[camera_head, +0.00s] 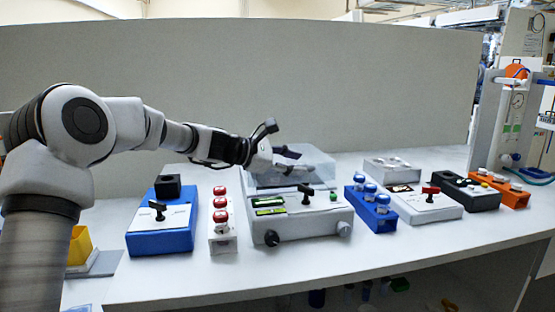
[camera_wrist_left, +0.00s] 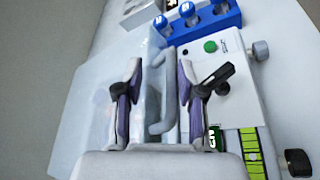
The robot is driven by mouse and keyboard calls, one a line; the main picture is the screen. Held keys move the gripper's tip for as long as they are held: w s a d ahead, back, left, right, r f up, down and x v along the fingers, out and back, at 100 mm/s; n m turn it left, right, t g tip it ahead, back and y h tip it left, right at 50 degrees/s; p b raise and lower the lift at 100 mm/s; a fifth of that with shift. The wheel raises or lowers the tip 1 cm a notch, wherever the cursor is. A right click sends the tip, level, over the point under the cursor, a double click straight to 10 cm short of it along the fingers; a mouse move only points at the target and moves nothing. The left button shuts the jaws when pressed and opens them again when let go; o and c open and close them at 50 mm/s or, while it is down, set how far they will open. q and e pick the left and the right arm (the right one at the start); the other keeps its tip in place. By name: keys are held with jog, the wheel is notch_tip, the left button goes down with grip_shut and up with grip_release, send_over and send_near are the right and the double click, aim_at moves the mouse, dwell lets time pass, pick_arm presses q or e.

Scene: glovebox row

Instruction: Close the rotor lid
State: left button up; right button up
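My left gripper (camera_head: 288,155) reaches over the machine from the left. In its wrist view the gripper (camera_wrist_left: 160,75) is open, its purple-padded fingers on either side of the handle. My right gripper is out of view.
A blue box (camera_head: 160,236) and a white block with red caps (camera_head: 222,235) stand left of the machine. A blue rack with vials (camera_head: 371,212) stands close on its right, with more devices (camera_head: 430,206) beyond. A grey panel (camera_head: 250,80) rises behind.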

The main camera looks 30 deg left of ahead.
pick_arm(q)
jog(key=v, duration=1)
jog(key=shift+s, duration=0.15)
jog(key=shift+a, duration=0.15)
